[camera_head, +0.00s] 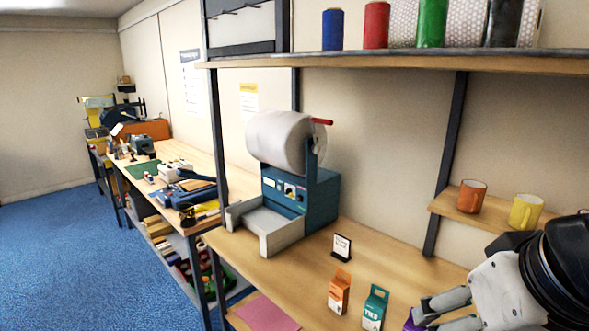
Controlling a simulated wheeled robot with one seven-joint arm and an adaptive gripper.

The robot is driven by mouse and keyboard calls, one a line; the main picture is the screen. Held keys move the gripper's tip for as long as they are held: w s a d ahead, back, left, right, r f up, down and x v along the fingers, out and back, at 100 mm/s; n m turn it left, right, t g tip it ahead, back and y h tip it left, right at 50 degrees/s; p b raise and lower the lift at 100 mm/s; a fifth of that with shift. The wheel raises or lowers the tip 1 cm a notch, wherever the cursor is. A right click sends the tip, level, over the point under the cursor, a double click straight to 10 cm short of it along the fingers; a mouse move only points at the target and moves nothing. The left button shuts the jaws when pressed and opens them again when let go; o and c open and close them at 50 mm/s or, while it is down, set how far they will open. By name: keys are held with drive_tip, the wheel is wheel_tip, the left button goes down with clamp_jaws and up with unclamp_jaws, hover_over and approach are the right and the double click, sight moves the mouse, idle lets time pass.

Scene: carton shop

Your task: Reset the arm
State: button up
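My gripper (432,320) is at the lower right, over the near right part of the wooden bench (300,283). It comes in from the right edge, with its pale body and black wrist in view. Its two grey fingers point left and show some gap between them. A purple thing (411,322) shows at the fingertips, mostly hidden and cut by the bottom edge. I cannot tell whether the fingers hold it or it stands behind them.
An orange carton (339,291) and a teal carton (375,308) stand left of my gripper. A small sign (341,247) and a roll machine (300,190) stand farther back. Orange (471,197) and yellow (525,211) mugs sit on a small shelf above. Blue floor lies open at left.

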drive_tip(key=w+f+b, duration=0.6)
drive_tip(key=w, duration=0.3)
drive_tip(key=shift+f, duration=0.35)
drive_tip(key=shift+s, duration=0.1)
